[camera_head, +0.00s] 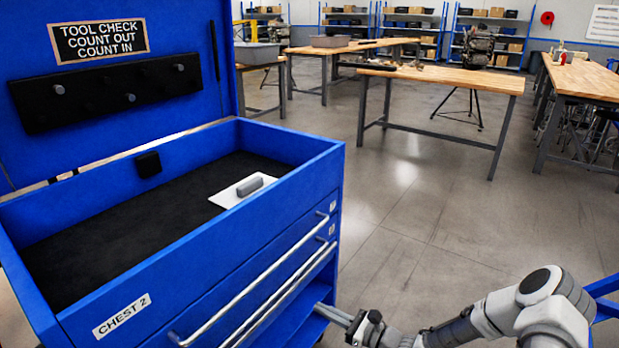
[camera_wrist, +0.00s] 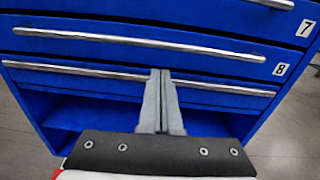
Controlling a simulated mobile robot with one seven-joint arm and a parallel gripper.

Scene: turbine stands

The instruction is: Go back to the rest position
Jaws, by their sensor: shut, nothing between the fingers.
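My gripper (camera_wrist: 160,75) is shut and empty in the wrist view, its two fingers together and pointing at the front of a blue tool chest. In the head view my gripper (camera_head: 322,308) is low, beside the lower right front of the chest. The chest (camera_head: 255,222), labelled "CHEST 2", has its lid raised. Its drawers look shut in the wrist view, with a long handle (camera_wrist: 140,41) beside label 8 and another handle (camera_wrist: 80,70) below. I cannot tell whether the fingertips touch the chest.
A white plate with a grey handle (camera_head: 243,190) lies in the chest's black-lined top tray. Wooden workbenches (camera_head: 448,78) stand behind, and another bench (camera_head: 585,80) stands at the right. Shelves line the back wall. The grey floor (camera_head: 420,220) between chest and benches is clear.

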